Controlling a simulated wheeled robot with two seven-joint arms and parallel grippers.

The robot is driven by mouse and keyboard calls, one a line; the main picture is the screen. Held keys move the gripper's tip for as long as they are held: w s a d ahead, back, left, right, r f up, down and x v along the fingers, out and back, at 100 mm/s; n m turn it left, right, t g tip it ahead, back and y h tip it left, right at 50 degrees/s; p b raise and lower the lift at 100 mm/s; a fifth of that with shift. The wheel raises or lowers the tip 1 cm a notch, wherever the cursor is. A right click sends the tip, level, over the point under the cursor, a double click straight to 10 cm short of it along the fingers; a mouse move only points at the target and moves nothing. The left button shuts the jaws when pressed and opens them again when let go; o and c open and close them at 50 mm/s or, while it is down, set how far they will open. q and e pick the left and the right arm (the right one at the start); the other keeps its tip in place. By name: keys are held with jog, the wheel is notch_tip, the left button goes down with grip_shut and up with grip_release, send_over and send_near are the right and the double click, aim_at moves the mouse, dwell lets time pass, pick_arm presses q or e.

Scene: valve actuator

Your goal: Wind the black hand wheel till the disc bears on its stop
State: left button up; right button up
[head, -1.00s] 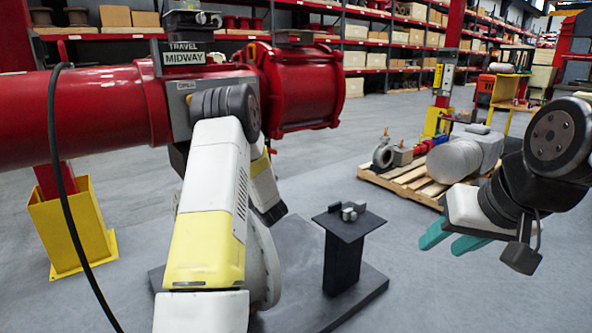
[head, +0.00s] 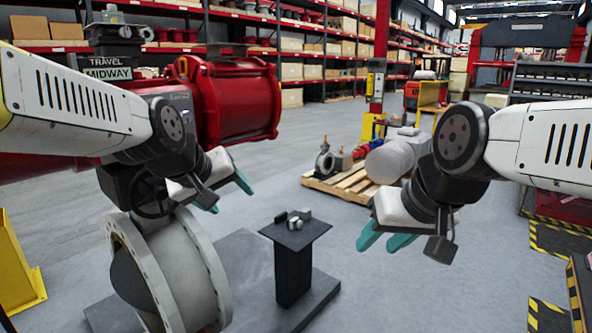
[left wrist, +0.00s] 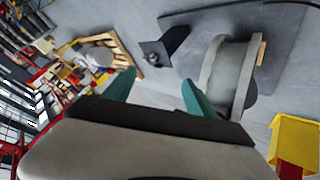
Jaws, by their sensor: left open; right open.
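The black hand wheel (head: 150,213) shows only in part in the head view, behind my left wrist and above the grey valve body (head: 205,270). The dark disc (head: 128,278) shows inside the valve's round flange. A sign on the red actuator (head: 238,102) reads "TRAVEL MIDWAY" (head: 108,68). My left gripper (head: 228,194) is open and empty, to the right of the wheel and apart from it. In the left wrist view its teal fingers (left wrist: 158,92) are spread, with the valve body (left wrist: 232,75) beyond. My right gripper (head: 384,241) is open and empty over the floor at right.
A small black stand (head: 293,270) with small grey pieces on top rises from a dark base plate, right of the valve. A pallet (head: 350,187) with parts lies behind. A yellow post foot (head: 20,270) stands at left. Floor between stand and right gripper is clear.

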pick_arm(q)
jog(key=s+f+m+g, duration=0.25)
jog(key=s+m, duration=0.25)
jog(key=s, duration=0.7)
jog(key=w+a+f+n+t+y, duration=0.1)
jog(key=w+a+n+t, duration=0.2)
jog(key=w, duration=1.2)
jog(key=w+a+f+n+t+y, duration=0.1)
jog(key=w+a+n+t+y, duration=0.3)
jog(key=w, duration=1.1)
jog(key=n+g+y, duration=0.1)
jog(key=n+y, duration=0.2)
jog(key=y, duration=0.8)
send_near(157, 190)
jog(key=w+a, duration=0.1)
jog(key=w+a+f, duration=0.1)
jog(key=w, duration=0.1)
jog(key=w+a, duration=0.1)
jog(key=w, duration=0.1)
jog(key=shift+w+f, duration=0.15)
jog(key=shift+f, duration=0.15)
jog(key=shift+a+g, duration=0.25)
jog(key=shift+a, duration=0.15)
jog(key=x, duration=0.7)
jog(key=shift+w+a, duration=0.15)
jog(key=shift+a, duration=0.05)
